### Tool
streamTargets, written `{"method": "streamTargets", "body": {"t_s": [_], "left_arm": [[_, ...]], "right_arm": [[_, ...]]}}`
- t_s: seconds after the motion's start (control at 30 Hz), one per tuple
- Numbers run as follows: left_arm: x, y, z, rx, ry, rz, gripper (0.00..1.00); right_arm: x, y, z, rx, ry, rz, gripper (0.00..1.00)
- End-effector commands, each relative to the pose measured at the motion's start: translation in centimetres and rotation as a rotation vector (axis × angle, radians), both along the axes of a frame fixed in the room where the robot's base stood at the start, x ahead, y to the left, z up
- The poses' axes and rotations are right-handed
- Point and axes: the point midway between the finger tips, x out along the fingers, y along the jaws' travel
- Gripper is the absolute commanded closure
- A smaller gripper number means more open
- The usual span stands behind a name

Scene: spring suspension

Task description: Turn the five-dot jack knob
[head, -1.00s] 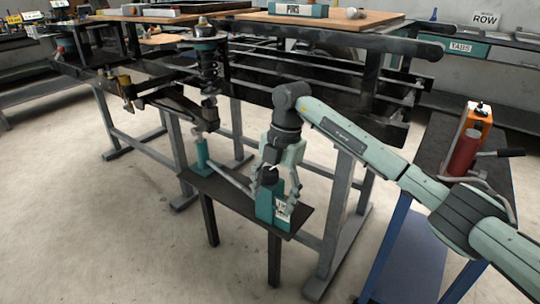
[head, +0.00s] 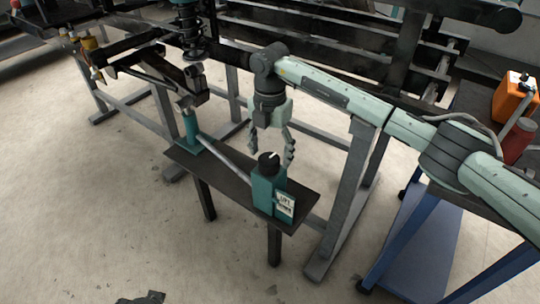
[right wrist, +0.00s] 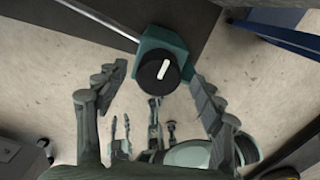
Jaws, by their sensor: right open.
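The jack box (head: 264,192) is teal with a white label and sits at the near end of a small dark table. Its round black knob (head: 268,161) has a white bar on top; I cannot make out any dots. The right wrist view shows the knob (right wrist: 158,73) from above, its white bar slightly tilted. My right gripper (head: 272,154) is open and empty, pointing down, its fingers above and behind the knob in the head view. In the right wrist view its fingertips (right wrist: 158,77) lie either side of the knob, apart from it. My left gripper is not in view.
A rod (head: 225,158) runs from the jack box to a teal post (head: 191,131) beneath the suspension arm. The coil spring (head: 193,40) hangs above. A blue-framed cart (head: 415,240) stands right, with an orange box (head: 514,99). The near floor is mostly clear.

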Motion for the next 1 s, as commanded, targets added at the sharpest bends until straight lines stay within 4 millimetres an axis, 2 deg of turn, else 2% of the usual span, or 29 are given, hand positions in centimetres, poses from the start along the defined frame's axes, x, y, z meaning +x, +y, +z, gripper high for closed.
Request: {"method": "streamTargets", "body": {"t_s": [0.2,0.5,0.9,1.0], "left_arm": [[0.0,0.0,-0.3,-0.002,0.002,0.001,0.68],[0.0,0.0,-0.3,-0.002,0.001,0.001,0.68],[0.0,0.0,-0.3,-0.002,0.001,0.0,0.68],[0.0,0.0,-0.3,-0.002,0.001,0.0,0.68]], "right_arm": [[0.0,0.0,-2.1,0.0,0.0,0.001,0.32],[0.0,0.0,-2.3,0.001,0.0,0.001,0.33],[0.0,0.0,-2.3,0.001,0.0,0.0,0.82],[0.0,0.0,-2.3,0.0,-0.001,0.002,0.82]]}}
